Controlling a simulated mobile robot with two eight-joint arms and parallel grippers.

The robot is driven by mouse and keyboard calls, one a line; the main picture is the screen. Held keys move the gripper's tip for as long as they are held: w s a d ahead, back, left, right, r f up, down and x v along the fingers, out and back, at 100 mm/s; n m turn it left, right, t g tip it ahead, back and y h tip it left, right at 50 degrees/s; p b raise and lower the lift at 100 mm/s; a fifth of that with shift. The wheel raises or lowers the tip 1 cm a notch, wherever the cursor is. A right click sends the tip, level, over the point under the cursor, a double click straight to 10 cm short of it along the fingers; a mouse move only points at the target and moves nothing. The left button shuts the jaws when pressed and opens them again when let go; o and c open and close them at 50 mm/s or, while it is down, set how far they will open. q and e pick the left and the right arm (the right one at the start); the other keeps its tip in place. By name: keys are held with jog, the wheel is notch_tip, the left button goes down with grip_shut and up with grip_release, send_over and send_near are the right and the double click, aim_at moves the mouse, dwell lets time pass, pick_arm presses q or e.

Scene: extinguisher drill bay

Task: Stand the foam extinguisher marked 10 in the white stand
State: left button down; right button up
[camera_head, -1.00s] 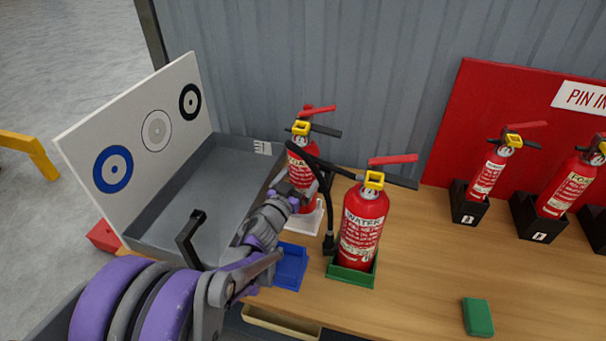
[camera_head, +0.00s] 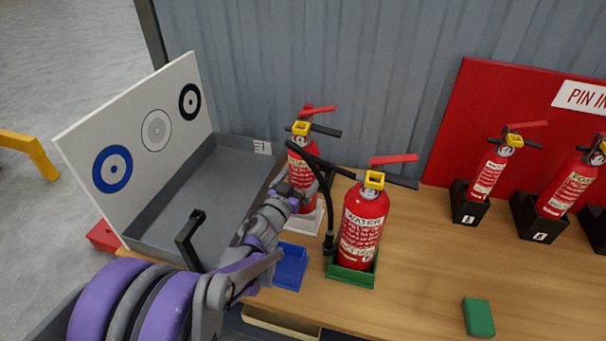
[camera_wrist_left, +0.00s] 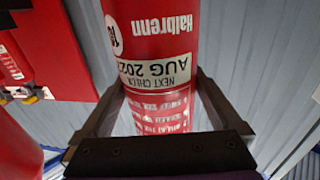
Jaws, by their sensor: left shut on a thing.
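A red extinguisher (camera_head: 297,164) with a yellow collar and red lever stands upright at the white stand (camera_head: 308,218); its label is partly hidden by my left arm. In the left wrist view the same red cylinder (camera_wrist_left: 150,28) fills the space between the fingers, with a round mark reading 10 and a "Next check Aug" label. My left gripper (camera_head: 300,196) is shut around its body. Whether its base is fully seated in the white stand is hard to tell. My right gripper is not in view.
A water extinguisher (camera_head: 362,225) stands in a green stand (camera_head: 352,275) just to the right. An empty blue stand (camera_head: 291,268) is in front. A grey tray (camera_head: 215,185) with a target board (camera_head: 140,135) lies left. Black stands (camera_head: 468,207) hold extinguishers at right. A green block (camera_head: 478,317) lies front right.

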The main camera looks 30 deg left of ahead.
pick_arm(q)
jog(key=shift+f+b, duration=1.6)
jog(key=shift+f, duration=0.35)
dwell(1.0)
jog(key=shift+s+d+f+b, duration=0.35)
jog(key=shift+f+b, duration=0.25)
dwell(0.5)
jog(key=shift+r, duration=0.15)
